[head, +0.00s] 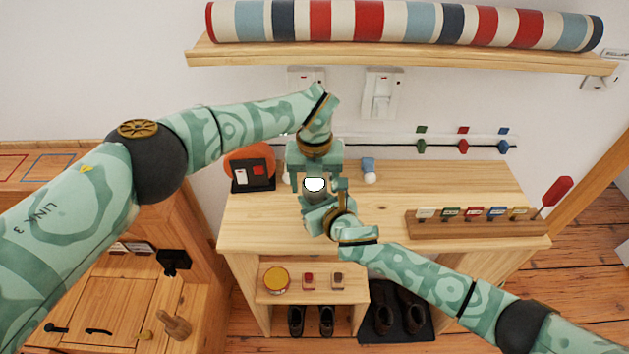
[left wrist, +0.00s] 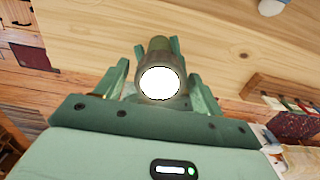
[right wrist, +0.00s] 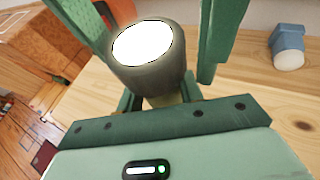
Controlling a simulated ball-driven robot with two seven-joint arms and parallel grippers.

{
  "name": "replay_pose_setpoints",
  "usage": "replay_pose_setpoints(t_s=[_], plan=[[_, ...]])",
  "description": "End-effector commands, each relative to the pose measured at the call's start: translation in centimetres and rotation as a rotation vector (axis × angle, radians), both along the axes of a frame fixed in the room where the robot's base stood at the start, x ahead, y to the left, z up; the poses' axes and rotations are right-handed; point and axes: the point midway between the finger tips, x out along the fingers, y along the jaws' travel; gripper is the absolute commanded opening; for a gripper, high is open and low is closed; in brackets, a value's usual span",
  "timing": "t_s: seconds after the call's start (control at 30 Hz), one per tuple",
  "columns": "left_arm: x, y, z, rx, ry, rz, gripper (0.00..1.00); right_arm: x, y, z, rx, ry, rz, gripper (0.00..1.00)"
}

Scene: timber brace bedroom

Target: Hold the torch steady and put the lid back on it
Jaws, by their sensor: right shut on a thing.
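The torch (head: 315,185) stands over the desk, its round white glowing end facing up. In the right wrist view the grey torch barrel (right wrist: 150,75) rises from my right gripper (right wrist: 158,95), which is shut on its lower part. My right gripper (head: 320,207) comes in from below in the head view. My left gripper (head: 316,172) comes down from above, with its fingers apart on either side of the torch. In the left wrist view the torch (left wrist: 157,72) shows between the fingers of my left gripper (left wrist: 158,82). I cannot make out a lid for certain.
A blue piece with a white rounded end (head: 369,170) lies on the desk (head: 390,195), right of the grippers. A black stand (head: 253,175) before an orange disc (head: 250,155) is at left. A wooden rack with coloured tags (head: 480,225) is at right. The desk's middle right is clear.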

Motion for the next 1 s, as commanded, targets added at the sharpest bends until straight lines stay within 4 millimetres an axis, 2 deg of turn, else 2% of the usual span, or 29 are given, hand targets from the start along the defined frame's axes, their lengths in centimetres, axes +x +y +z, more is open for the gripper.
replay_pose_setpoints(t_s=[0.37, 0.73, 1.0], plan=[[0.1, 0.0, 0.5, 0.000, -0.001, 0.000, 0.75, -0.1, 0.0, -0.1, 0.000, 0.002, 0.001, 0.00], [0.1, 0.0, 6.2, 0.000, -0.002, 0.000, 0.75, -0.1, 0.0, -0.1, 0.001, 0.001, 0.001, 0.00], [0.1, 0.0, 7.5, 0.000, 0.000, 0.000, 0.75, -0.1, 0.0, -0.1, 0.001, 0.001, 0.001, 0.00]])
